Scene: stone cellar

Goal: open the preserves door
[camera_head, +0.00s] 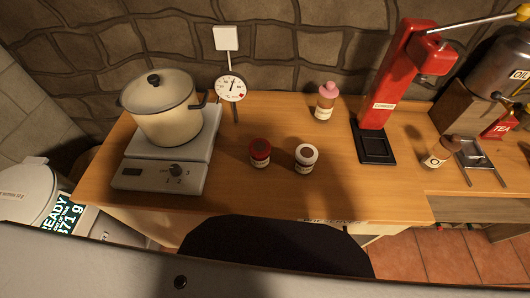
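The preserves door cannot be clearly made out. Below the front edge of the wooden counter (230,215), a pale cabinet front (362,229) shows at a steep angle, with a small label strip (335,220) too foreshortened to read. Most of that front is hidden by the counter top and by a dark rounded shape and a grey surface at the bottom of the view, which look like parts of my own body. I cannot tell whether any door is open or shut. Neither of my grippers shows in the head view.
On the counter are a hotplate (132,178) with a lidded pot (165,120), a dial gauge (231,87), a red-lidded jar (260,152), a white-lidded jar (306,157), a pink-topped bottle (326,101) and a red press (387,90). Tiled floor (410,255) lies lower right.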

